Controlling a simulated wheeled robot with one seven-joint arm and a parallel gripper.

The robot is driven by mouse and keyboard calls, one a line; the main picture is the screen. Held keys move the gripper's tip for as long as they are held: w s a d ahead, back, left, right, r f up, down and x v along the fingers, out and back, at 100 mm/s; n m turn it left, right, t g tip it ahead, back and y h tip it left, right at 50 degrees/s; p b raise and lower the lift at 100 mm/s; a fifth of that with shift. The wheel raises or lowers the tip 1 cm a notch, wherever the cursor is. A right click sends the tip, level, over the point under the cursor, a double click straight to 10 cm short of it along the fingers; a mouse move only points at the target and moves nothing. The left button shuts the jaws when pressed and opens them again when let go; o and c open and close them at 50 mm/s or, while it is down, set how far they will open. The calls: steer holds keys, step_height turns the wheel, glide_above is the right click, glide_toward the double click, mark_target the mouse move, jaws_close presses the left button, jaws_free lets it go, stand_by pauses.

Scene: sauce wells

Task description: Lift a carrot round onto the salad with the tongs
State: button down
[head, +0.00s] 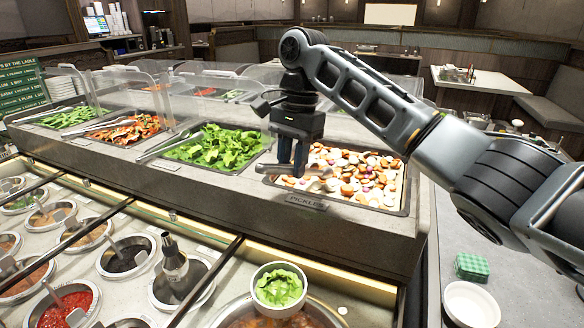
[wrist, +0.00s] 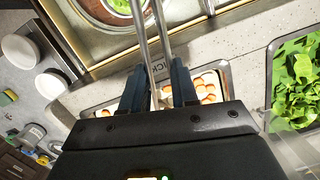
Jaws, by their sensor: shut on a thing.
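My gripper (head: 291,166) is shut on metal tongs (head: 266,169), above the front left of the pickles tray (head: 376,210). In the wrist view the two long tong arms (wrist: 163,35) run between my fingers (wrist: 157,82) and up past the top edge, so their far ends are out of sight. The tray holds mixed pieces, with orange carrot rounds (head: 347,190) among white and purple ones. I cannot tell whether the tongs hold a piece. The salad (head: 279,288) is green leaves in a small white bowl (head: 262,303) at the front; it also shows in the wrist view (wrist: 122,5).
A tray of green leaves (head: 217,148) lies left of the pickles tray, with clear guards (head: 225,80) behind. Sauce wells with ladles, including a red one (head: 62,309), fill the front left. An empty white bowl (head: 470,304) and a green checked block (head: 472,266) are at right.

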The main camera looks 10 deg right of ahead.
step_height(320, 180, up, 10)
steer(key=shift+r, duration=0.25)
stand_by(0.5)
steer(key=shift+d, duration=0.1)
